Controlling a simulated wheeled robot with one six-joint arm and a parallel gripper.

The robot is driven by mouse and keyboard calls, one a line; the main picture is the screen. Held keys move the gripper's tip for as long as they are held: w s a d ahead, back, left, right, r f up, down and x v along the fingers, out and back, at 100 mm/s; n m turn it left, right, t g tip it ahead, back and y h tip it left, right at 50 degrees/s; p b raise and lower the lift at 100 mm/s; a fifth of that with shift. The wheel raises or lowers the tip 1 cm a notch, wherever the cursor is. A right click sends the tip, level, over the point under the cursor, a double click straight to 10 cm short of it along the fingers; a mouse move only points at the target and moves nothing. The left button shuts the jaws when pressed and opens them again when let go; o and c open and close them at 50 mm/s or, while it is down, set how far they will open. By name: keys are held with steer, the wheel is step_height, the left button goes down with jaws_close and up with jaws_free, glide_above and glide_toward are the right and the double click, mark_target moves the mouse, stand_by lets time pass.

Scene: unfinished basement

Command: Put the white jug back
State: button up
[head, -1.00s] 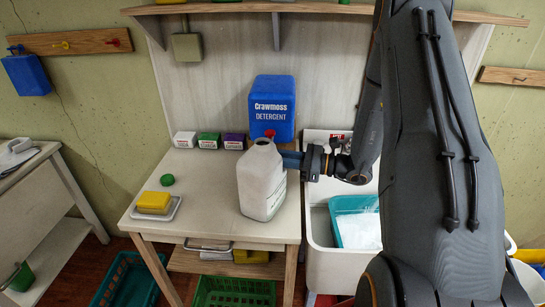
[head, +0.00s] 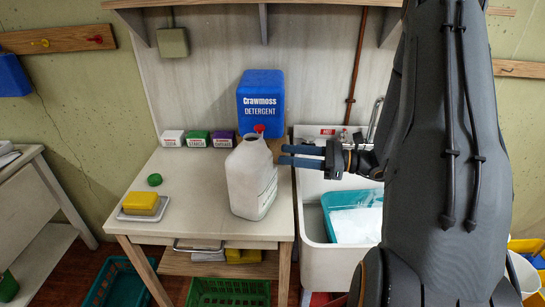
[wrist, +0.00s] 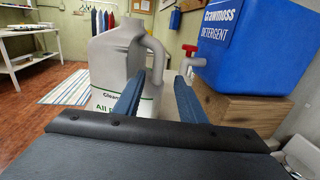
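The white jug (head: 250,182) stands upright on the bench top (head: 195,205), in front of the blue detergent container (head: 262,100). Its mouth has no cap on it; a green cap (head: 155,180) lies on the bench to the left. My gripper (head: 281,155) is open and empty just right of the jug, its blue fingers pointing at the handle side. In the wrist view, the jug (wrist: 110,65) stands ahead and left, its handle (wrist: 157,60) beyond the gap between my fingers (wrist: 160,80). The container's red tap (wrist: 189,49) shows right of the handle.
A yellow sponge (head: 140,202) sits on a white dish at the bench's front left. Several small boxes (head: 196,139) line the back. A sink (head: 310,225) with a teal basin (head: 335,215) stands right of the bench. A shelf (head: 215,4) runs above.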

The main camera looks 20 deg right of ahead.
steer(key=v, duration=0.3)
steer(key=shift+s+d+b, duration=0.2)
steer(key=shift+d+b, duration=0.1)
steer(key=shift+b, duration=0.1)
